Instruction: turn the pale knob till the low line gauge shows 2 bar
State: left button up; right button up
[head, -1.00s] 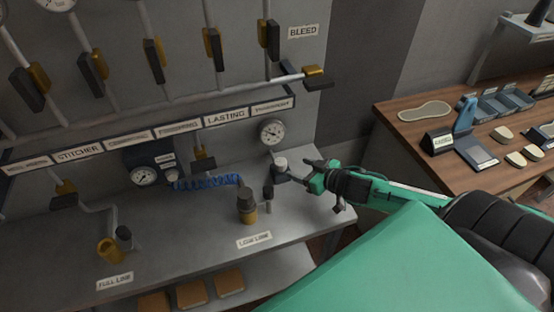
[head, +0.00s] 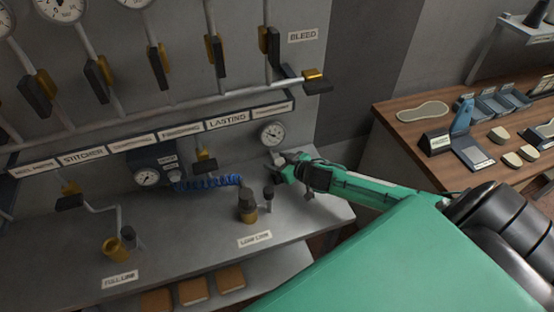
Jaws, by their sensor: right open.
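The low line gauge (head: 272,133), a small white dial, is on the back panel at the right end of the bench. Its needle is too small to read. The pale knob (head: 278,158) is just below it, mostly hidden by my right gripper (head: 281,168). The gripper is open, with its dark fingers at the knob; I cannot tell whether they touch it. The "LOW LINE" label (head: 254,239) is on the bench's front edge. My left gripper is not in view.
Pipes with brass valves hang above. A wooden table (head: 400,135) stands at the right.

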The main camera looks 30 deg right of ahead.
jog(key=shift+w, duration=0.2)
jog(key=c, duration=1)
jog(key=shift+n+y, duration=0.4)
jog(key=shift+y, duration=0.1)
jog(key=shift+a+n+y+p, duration=0.1)
jog(key=shift+n+y+p, duration=0.3)
jog(key=shift+n, duration=0.1)
jog(key=shift+n+g+y, duration=0.6)
jog(key=shift+y, duration=0.1)
jog(key=shift+s+a+n+g+y, duration=0.15)
jog(key=shift+n+g+y, duration=0.45)
jog(key=shift+n+y, duration=0.3)
jog(key=shift+a+n+g+y, duration=0.15)
jog(key=shift+n+g+y, duration=0.45)
jog(key=shift+n+y, duration=0.25)
jog(key=shift+s+a+n+g+y, duration=0.1)
jog(key=shift+n+g+y, duration=0.25)
jog(key=shift+n, duration=0.1)
